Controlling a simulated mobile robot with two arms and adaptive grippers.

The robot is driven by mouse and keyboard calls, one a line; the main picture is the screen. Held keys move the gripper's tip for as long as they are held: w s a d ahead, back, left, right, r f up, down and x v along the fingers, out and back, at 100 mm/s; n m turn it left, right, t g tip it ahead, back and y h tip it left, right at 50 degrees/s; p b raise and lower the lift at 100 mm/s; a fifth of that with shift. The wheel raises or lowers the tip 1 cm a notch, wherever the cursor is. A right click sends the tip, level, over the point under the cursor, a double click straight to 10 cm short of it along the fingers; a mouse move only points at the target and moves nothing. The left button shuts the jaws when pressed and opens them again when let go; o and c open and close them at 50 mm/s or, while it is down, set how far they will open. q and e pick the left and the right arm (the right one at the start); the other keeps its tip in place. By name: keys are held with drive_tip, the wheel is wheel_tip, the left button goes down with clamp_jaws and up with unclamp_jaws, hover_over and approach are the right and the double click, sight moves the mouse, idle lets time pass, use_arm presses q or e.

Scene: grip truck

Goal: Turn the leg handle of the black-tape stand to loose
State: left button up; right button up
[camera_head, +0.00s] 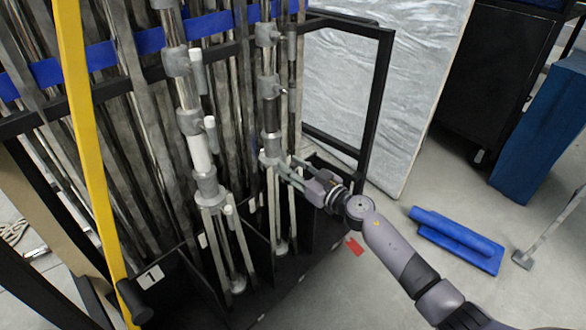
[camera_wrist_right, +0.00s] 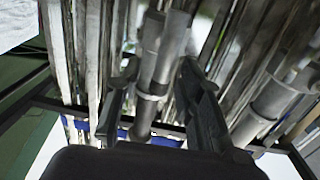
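The black-tape stand (camera_head: 269,112) stands upright in the truck, a grey metal pole with a black band and legs folded down below. My right gripper (camera_head: 276,163) is at its leg collar, reaching in from the right. In the right wrist view the fingers (camera_wrist_right: 158,78) are spread, one on each side of a grey pole (camera_wrist_right: 160,58) with a collar. I cannot tell whether either finger touches it. The leg handle cannot be made out clearly; the gripper covers that side of the collar. My left gripper is not in view.
A white-tape stand (camera_head: 198,152) stands close to the left. Many metal poles crowd behind, with a blue strap (camera_head: 150,40) across them. The black truck frame (camera_head: 383,85) and a wrapped panel (camera_head: 385,70) are at the right. A blue object (camera_head: 458,240) lies on the floor.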

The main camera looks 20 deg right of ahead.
clamp_jaws()
idle(0.5)
